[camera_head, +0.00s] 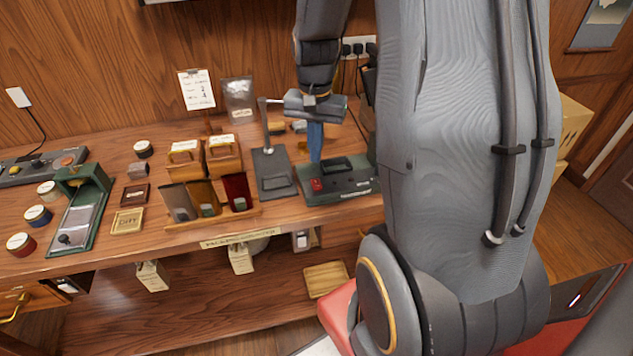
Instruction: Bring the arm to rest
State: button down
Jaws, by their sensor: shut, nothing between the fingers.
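My gripper (316,155) points down over the right part of the wooden bench (330,214). Its blue fingers are together with nothing seen between them. The fingertips are close above or beside a dark green device with a red button (350,187); I cannot tell whether they touch it. My arm comes down from the top of the view, and its large grey link hides the right end of the bench.
A dark press-like stand (274,178) is just left of my gripper. A wooden rack with pouches (209,211), two wooden boxes (223,155), a green-framed device (76,222) and several round tins stand further left. A sign (196,90) stands behind.

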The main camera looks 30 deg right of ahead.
jog(key=s+a+f+n+b, duration=0.2)
jog(key=s+a+n+b, duration=0.1)
jog(key=a, duration=0.3)
jog(key=s+a+f+n+t+b, duration=0.1)
jog(key=s+a+f+n+b, duration=0.1)
jog(key=s+a+n+b, duration=0.2)
jog(key=a+n, duration=0.2)
jog(key=a, duration=0.1)
jog(key=shift+s, duration=0.3)
